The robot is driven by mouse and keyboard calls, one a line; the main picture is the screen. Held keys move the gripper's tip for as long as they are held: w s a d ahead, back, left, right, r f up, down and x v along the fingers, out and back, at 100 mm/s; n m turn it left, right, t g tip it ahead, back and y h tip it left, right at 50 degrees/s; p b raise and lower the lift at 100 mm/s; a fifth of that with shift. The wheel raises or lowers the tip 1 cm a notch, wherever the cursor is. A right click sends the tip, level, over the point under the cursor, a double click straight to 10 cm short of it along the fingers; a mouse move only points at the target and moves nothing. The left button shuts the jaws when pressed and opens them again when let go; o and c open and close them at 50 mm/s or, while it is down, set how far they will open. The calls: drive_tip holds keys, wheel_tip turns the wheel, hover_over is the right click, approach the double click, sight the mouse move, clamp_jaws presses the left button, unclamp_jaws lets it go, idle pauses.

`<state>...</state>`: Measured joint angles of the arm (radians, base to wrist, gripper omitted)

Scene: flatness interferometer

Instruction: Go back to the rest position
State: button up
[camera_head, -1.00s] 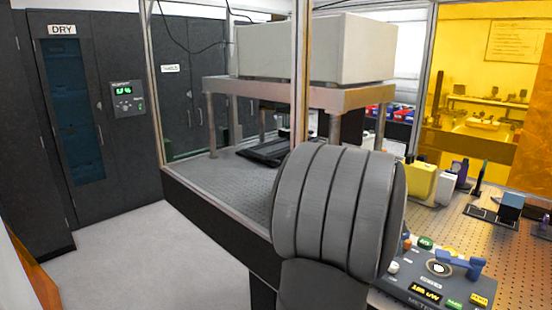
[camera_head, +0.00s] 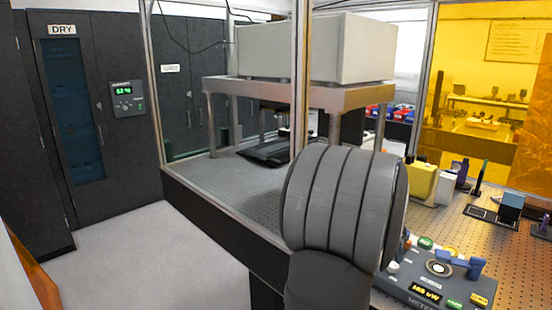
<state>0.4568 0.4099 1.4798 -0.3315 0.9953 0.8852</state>
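My gripper is not in this view. A large grey ribbed, rounded part of my own arm (camera_head: 345,200) fills the lower middle of the picture. It stands in front of the perforated optical table (camera_head: 225,178) and hides part of its surface and front edge. The interferometer's big pale box (camera_head: 315,50) rests on a raised platform with legs (camera_head: 300,95) above the table.
A control panel (camera_head: 430,285) with buttons and a blue handle sits at the lower right, close beside my arm. A yellow block (camera_head: 421,180) and small optics stand behind it. Dark cabinets, one marked DRY (camera_head: 75,130), line the left. The floor (camera_head: 160,260) there is clear.

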drive_tip(key=x, duration=0.5)
drive_tip(key=shift+d+f, duration=0.1)
drive_tip(key=shift+f, duration=0.2)
drive_tip(key=shift+d+f, duration=0.1)
drive_tip(key=shift+f, duration=0.1)
drive_tip(key=n+t, duration=0.1)
drive_tip(key=n, duration=0.1)
drive_tip(key=shift+s+n, duration=0.1)
drive_tip(key=shift+n, duration=0.3)
drive_tip(key=shift+d+r+n+t+y, duration=0.1)
drive_tip(key=shift+n+t+y, duration=0.3)
drive_tip(key=shift+n, duration=0.85)
drive_tip(key=shift+n+t+y, duration=0.3)
drive_tip(key=shift+n+y, duration=0.1)
drive_tip(key=shift+n, duration=0.85)
drive_tip(key=v, duration=0.9)
drive_tip(key=shift+s+d, duration=0.1)
drive_tip(key=w+d+r+n+g+y, duration=0.2)
drive_tip(key=w+r+n+g+y, duration=0.15)
drive_tip(key=r+n, duration=0.45)
drive_tip(key=shift+m+h, duration=0.45)
drive_tip(key=shift+m, duration=0.25)
wheel_tip(320, 180, down, 16)
drive_tip(key=shift+f, duration=0.2)
